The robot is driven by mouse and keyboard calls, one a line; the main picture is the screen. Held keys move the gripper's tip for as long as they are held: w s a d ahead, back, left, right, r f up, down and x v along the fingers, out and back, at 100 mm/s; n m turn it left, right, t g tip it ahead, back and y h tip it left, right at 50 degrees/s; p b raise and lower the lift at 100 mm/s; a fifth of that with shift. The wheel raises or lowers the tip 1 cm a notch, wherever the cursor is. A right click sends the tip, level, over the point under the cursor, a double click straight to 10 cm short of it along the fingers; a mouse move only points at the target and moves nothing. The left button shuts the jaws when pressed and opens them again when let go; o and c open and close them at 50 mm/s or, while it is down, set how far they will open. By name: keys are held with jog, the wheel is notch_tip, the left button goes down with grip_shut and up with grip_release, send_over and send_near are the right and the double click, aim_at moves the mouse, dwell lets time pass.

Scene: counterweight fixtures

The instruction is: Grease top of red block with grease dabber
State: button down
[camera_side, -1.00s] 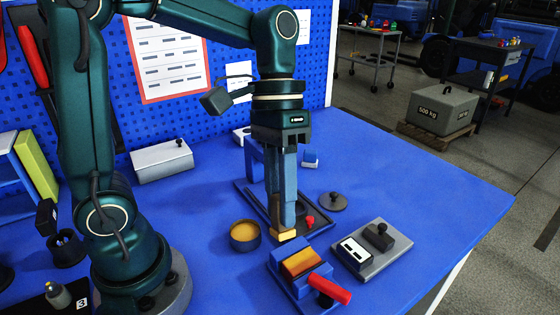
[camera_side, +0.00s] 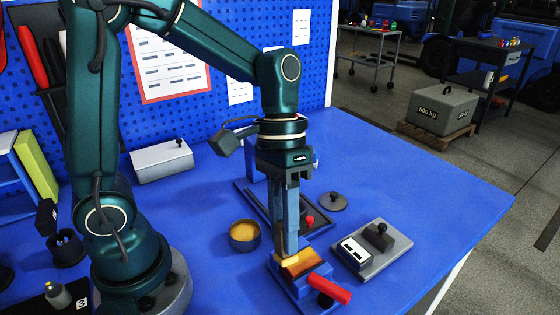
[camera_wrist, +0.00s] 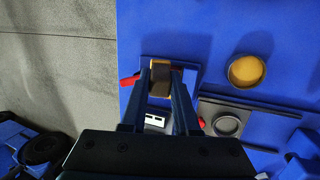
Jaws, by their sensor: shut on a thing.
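My gripper (camera_side: 288,240) points straight down over the blue clamp fixture (camera_side: 283,282). It is shut on the grease dabber, whose yellow tip (camera_side: 291,261) shows just below the fingers; the fingers hide the rest. The tip is at the orange-brown block (camera_side: 307,261) in the fixture. I cannot tell whether it touches the block's top. No block of plain red shows; this block looks orange-brown. In the wrist view, a brown piece with orange edges (camera_wrist: 161,70) shows between my fingertips. The round grease tin (camera_side: 244,238) with yellow grease stands left of the fixture.
A red handle (camera_side: 330,289) sticks out at the fixture's front right. A grey plate (camera_side: 375,251) with a black knob and a white panel lies to the right. Behind is a dark tray (camera_side: 318,223) with a red knob. Free table lies at the far right.

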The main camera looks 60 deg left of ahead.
jog(key=shift+f, duration=0.85)
jog(key=shift+w+f, duration=0.6)
jog(key=shift+f, duration=0.1)
jog(key=shift+w+f, duration=0.2)
jog(key=shift+w, duration=1.4)
jog(key=shift+w+f, duration=0.15)
jog(key=shift+w, duration=1.45)
jog(key=shift+s+r, duration=0.2)
jog(key=shift+s, duration=3.5)
jog(key=shift+s+r, duration=0.1)
jog(key=shift+r, duration=3.9)
jog(key=shift+f, duration=0.1)
